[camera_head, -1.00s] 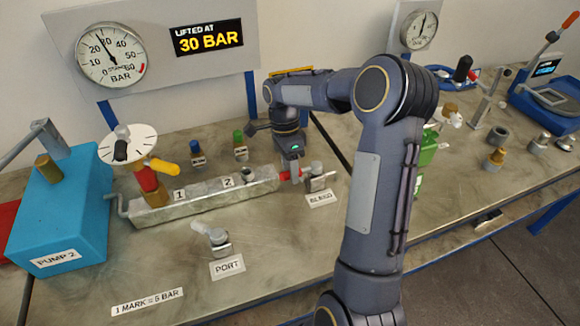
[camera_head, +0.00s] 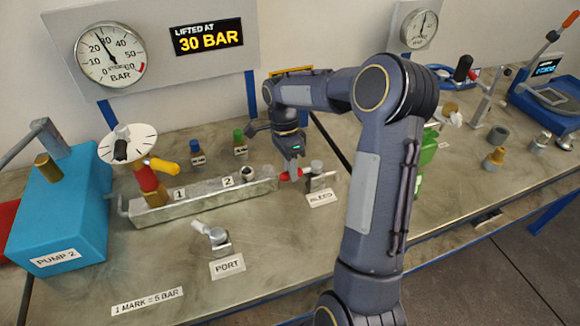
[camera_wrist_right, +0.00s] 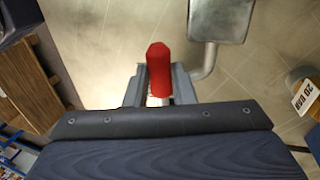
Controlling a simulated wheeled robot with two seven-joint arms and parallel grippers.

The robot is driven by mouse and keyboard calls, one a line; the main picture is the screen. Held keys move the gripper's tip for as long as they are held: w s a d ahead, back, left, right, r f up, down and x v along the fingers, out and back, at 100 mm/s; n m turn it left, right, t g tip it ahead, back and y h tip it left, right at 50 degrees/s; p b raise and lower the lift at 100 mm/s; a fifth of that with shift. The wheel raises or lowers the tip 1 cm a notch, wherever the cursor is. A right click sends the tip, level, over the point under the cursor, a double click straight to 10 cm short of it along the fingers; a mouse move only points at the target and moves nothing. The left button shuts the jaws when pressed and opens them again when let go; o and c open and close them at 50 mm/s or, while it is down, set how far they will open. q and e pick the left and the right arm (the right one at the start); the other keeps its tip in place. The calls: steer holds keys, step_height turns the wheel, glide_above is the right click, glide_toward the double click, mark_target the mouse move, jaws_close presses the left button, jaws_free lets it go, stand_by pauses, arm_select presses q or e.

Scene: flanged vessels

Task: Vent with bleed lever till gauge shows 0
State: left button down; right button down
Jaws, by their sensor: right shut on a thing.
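The red bleed lever (camera_head: 285,175) sticks out to the left from the metal bleed valve (camera_head: 317,178), behind the BLEED label. My right gripper (camera_head: 293,174) reaches down onto it from above and is shut on it. In the right wrist view the red lever grip (camera_wrist_right: 159,68) stands between the two fingers of the gripper (camera_wrist_right: 157,88). The round gauge (camera_head: 109,56) at the upper left has its needle pointing up and left, between about 20 and 30. My left gripper is not in view.
A sign (camera_head: 208,37) reads LIFTED AT 30 BAR. A metal block (camera_head: 205,200) marked 1 and 2 lies left of the lever. A port valve (camera_head: 218,239) stands in front, a blue pump box (camera_head: 75,215) at left. The front bench is mostly clear.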

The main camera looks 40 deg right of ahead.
steer(key=n, duration=0.1)
steer(key=s+n, duration=0.1)
steer(key=shift+s+a+n+h, duration=0.2)
steer(key=shift+s+n+h, duration=0.1)
steer(key=s+d+n+t+h+b, duration=0.2)
steer(key=s+n, duration=0.5)
steer(key=n, duration=0.7)
steer(key=shift+s+d+n+h+b, duration=0.4)
steer(key=shift+d+h+b, duration=0.1)
steer(key=shift+d, duration=0.85)
steer(key=c, duration=1.2)
jaws_free()
